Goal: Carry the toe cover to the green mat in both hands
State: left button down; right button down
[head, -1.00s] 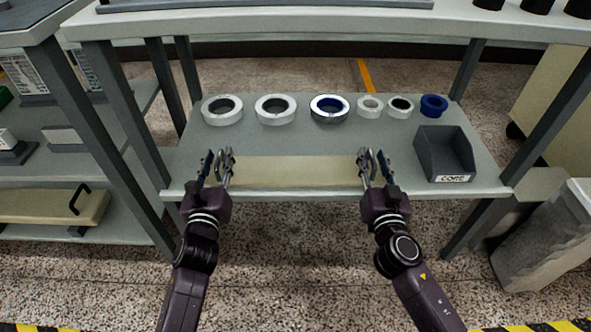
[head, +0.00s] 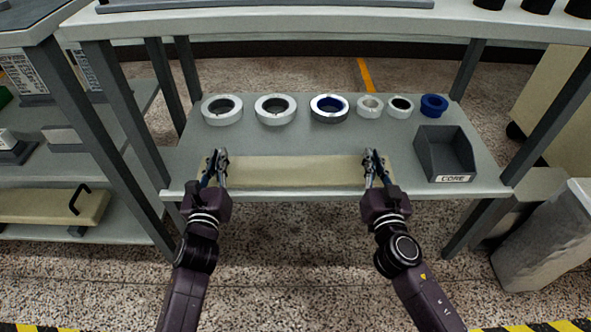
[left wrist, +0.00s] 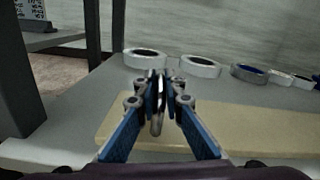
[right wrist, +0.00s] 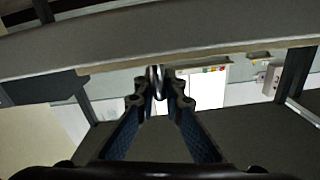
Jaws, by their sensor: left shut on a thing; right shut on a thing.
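The toe cover is most likely the long beige board (head: 290,172) along the front of the grey lower shelf. A metal handle stands near each end, and it shows in the left wrist view (left wrist: 158,120) and the right wrist view (right wrist: 158,80). My left gripper (head: 217,162) is shut on the left handle. My right gripper (head: 372,162) is shut on the right handle. The fingers partly hide both handles. I cannot tell whether the board is clear of the shelf. I see no green mat in these views.
Several rings, such as a white ring (head: 222,110) and a blue ring (head: 433,106), stand behind the board. A dark bin marked CORE (head: 446,155) is to its right. Grey legs (head: 110,125) flank the shelf, and a worktop (head: 300,24) overhangs it.

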pick_arm(q)
jog(key=shift+r, duration=0.35)
pick_arm(e)
jog(key=shift+d+r, duration=0.1)
jog(key=shift+r, duration=0.25)
